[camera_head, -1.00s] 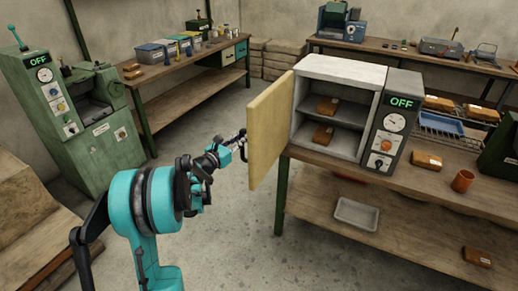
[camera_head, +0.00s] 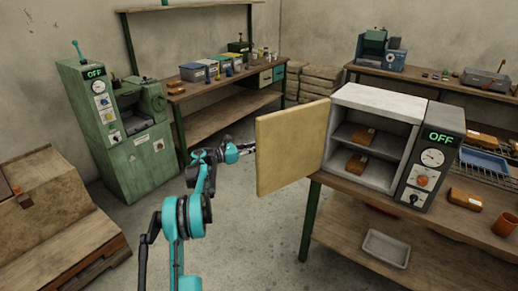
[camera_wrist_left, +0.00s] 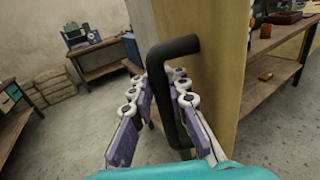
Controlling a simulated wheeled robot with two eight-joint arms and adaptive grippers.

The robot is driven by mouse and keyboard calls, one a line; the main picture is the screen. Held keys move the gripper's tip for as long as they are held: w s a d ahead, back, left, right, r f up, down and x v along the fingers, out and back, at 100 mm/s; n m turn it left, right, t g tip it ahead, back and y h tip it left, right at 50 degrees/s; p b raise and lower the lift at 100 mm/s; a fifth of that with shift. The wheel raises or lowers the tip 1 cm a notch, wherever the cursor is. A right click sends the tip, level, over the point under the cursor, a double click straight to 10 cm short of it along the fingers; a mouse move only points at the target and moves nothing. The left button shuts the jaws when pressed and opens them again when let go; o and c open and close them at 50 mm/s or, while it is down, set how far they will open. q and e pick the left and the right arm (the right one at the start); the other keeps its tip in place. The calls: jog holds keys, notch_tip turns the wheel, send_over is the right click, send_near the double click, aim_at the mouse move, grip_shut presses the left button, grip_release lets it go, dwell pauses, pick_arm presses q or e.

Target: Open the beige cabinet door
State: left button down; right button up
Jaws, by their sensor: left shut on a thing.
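The beige cabinet door (camera_head: 288,148) stands wide open, swung out to the left of the white and grey cabinet (camera_head: 372,98). The cabinet's two shelves are exposed, with a brown packet on each. In the left wrist view, the door (camera_wrist_left: 215,75) carries a black bar handle (camera_wrist_left: 176,47). My left gripper (camera_head: 251,148) is at the outer edge of the door, its tips partly hidden behind it. In the left wrist view, my left gripper's purple-padded fingers (camera_wrist_left: 160,90) are shut on the handle. My right gripper is out of view.
A control box (camera_head: 432,158) reading OFF adjoins the cabinet on the wooden bench (camera_head: 345,185). A grey tray (camera_head: 386,248) lies on the lower shelf. A green machine (camera_head: 125,125) stands at left. The floor between them is open.

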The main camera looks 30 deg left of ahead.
pick_arm(q)
jog(key=shift+a+r, duration=0.1)
jog(key=c, duration=1.8)
grip_release()
jog(key=shift+o, duration=0.2)
jog(key=shift+s, duration=0.1)
jog(key=v, duration=1.2)
jog(key=shift+s, duration=0.15)
